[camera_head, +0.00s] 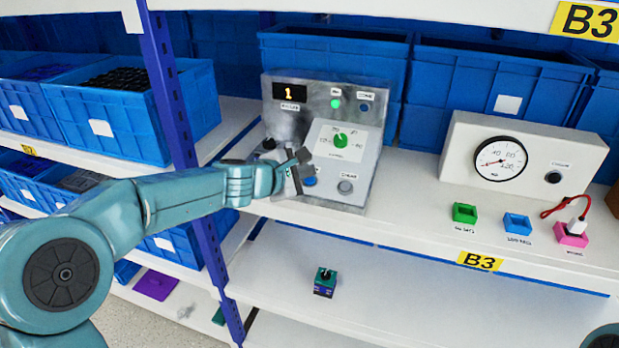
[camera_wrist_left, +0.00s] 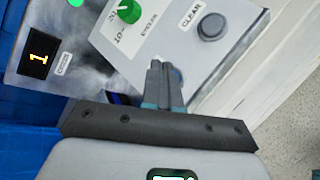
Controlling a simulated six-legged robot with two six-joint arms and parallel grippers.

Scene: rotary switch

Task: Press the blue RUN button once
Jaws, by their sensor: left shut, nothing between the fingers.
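The grey control box (camera_head: 376,140) stands on the shelf with an orange "1" on its display (camera_head: 289,92). The display also shows in the left wrist view (camera_wrist_left: 39,58). The blue button (camera_head: 309,181) is on the lower front, partly covered by my left gripper (camera_head: 302,157). The green rotary knob (camera_head: 340,140) sits above. My right gripper is out of view.
A white box with a gauge (camera_head: 500,158) stands to the right. Green (camera_head: 464,213), blue (camera_head: 517,223) and pink (camera_head: 572,234) blocks sit on the shelf front, with a red cable at the pink one. Blue bins fill the back. A blue upright (camera_head: 172,90) stands beside my left arm.

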